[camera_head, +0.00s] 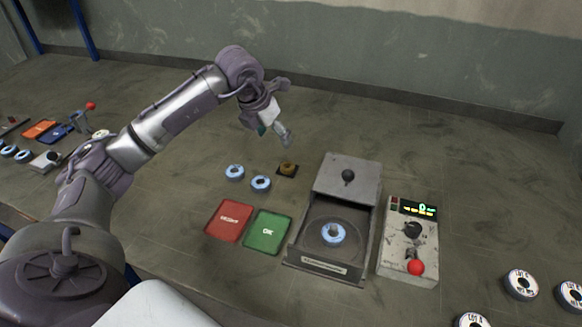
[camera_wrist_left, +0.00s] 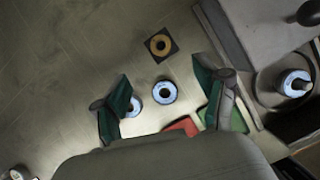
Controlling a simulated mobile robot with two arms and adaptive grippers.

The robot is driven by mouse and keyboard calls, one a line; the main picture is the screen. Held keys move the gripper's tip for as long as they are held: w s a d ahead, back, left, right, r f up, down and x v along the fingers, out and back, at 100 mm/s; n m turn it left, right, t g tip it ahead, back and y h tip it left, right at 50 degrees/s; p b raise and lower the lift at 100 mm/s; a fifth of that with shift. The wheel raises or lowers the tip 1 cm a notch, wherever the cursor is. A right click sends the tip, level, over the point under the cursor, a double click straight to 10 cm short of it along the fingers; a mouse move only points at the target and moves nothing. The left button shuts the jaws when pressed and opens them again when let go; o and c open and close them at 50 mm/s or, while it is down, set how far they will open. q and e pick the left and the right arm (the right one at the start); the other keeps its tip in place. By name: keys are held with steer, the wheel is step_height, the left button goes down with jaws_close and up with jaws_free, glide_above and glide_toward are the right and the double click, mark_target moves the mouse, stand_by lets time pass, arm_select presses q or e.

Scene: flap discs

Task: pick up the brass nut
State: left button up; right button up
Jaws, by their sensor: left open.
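The brass nut (camera_head: 287,168) is a small gold-brown ring lying on a dark square pad (camera_head: 280,175), behind the green mat. In the left wrist view the nut (camera_wrist_left: 153,44) shows as a ring on its dark square, beyond my fingertips. My left gripper (camera_head: 274,133) is in the air above the table, behind and slightly left of the nut in the head view. It is open and empty, with its two green-padded fingers apart in the left wrist view (camera_wrist_left: 164,82). My right gripper is not in view.
Two blue-white discs (camera_head: 261,183) lie just left of the nut. In front are a red mat (camera_head: 229,220) and a green "OK" mat (camera_head: 267,232). A grey machine (camera_head: 347,177) holding a disc and a control box (camera_head: 408,255) stand to the right. The table behind is clear.

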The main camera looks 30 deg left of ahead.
arm_select(q)
steer(key=p, duration=0.1)
glide_toward(286, 163)
steer(key=f, duration=0.2)
steer(key=shift+w+d+f, duration=0.3)
steer(key=shift+w+d, duration=0.05)
steer(key=p+x, duration=0.1)
steer(key=x, duration=0.1)
steer(key=p+x, duration=0.1)
steer(key=x, duration=0.1)
steer(key=shift+d+f, duration=0.25)
steer(key=shift+f, duration=0.1)
steer(key=shift+w+f, duration=0.15)
steer(key=shift+f, duration=0.3)
steer(key=shift+c, duration=1.2)
steer(key=shift+r, duration=0.1)
steer(key=c, duration=1.1)
